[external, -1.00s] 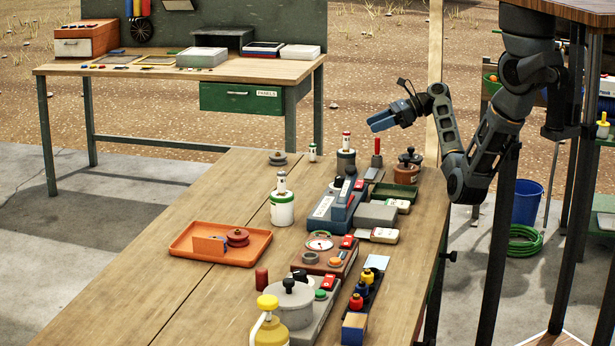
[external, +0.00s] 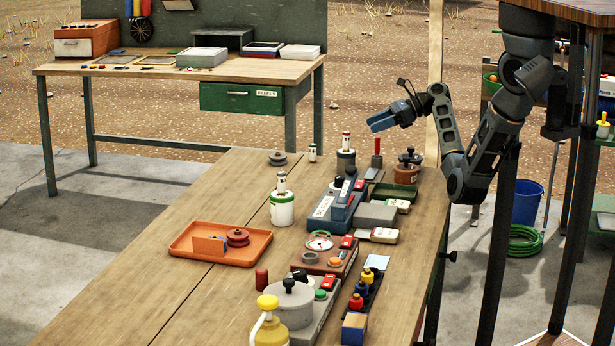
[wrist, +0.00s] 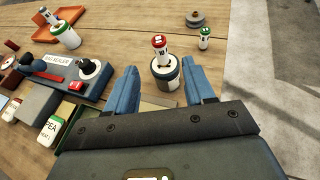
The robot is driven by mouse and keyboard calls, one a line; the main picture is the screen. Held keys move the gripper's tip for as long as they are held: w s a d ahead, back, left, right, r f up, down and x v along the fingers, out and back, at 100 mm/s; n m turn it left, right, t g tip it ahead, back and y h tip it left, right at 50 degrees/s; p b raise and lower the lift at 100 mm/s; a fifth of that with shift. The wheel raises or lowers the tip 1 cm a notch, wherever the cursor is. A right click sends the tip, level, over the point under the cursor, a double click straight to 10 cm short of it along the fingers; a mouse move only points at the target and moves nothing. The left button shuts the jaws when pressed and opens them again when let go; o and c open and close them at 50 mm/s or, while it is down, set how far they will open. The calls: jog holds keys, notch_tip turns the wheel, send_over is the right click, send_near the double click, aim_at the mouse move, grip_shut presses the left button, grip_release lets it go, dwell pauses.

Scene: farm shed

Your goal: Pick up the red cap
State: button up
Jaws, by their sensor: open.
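My gripper (external: 380,120) is above the table's far right part, empty and apart from the vial. In the wrist view its blue fingers (wrist: 162,85) are spread, with the pot framed between them and the red cap beyond their tips.
A small green-topped vial (wrist: 204,38) and a grey disc (external: 277,158) stand nearby. A blue sealer (wrist: 65,73), a red-handled tool (external: 377,152) and a brown pot (external: 408,172) crowd the near side. The table's left part (external: 200,205) is mostly clear around an orange tray (external: 262,252).

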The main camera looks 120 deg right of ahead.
jog(key=shift+o, duration=0.5)
